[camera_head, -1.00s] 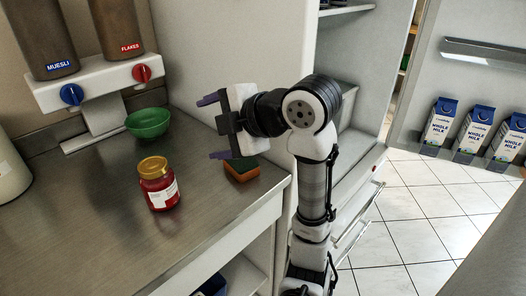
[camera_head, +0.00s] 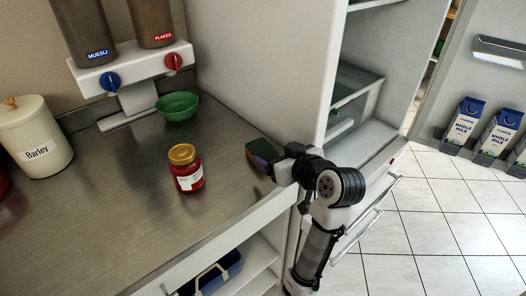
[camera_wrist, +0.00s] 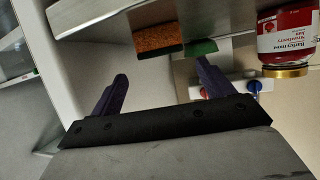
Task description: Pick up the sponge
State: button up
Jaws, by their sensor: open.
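The sponge (camera_head: 262,149), green with an orange-brown side, lies on the steel counter near its right edge. In the wrist view the sponge (camera_wrist: 157,42) shows its orange-brown face, beyond the fingertips and roughly in line with the gap between them. My gripper (camera_wrist: 160,70) is open and empty, its two purple fingers apart. In the head view my gripper (camera_head: 266,164) is beside the sponge on the counter-edge side and hides part of it; the second finger cannot be made out there.
A red jar with a gold lid (camera_head: 187,168) stands on the counter left of the sponge. A green bowl (camera_head: 177,106) is behind, before the cereal dispenser (camera_head: 135,68). A Barley canister (camera_head: 36,137) stands at far left. An open cabinet (camera_head: 385,110) is to the right.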

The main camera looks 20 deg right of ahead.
aim_at(263, 150)
jog(key=p+x, duration=0.2)
jog(key=x, duration=0.5)
jog(key=shift+w+a+f, duration=0.2)
jog(key=c, duration=1)
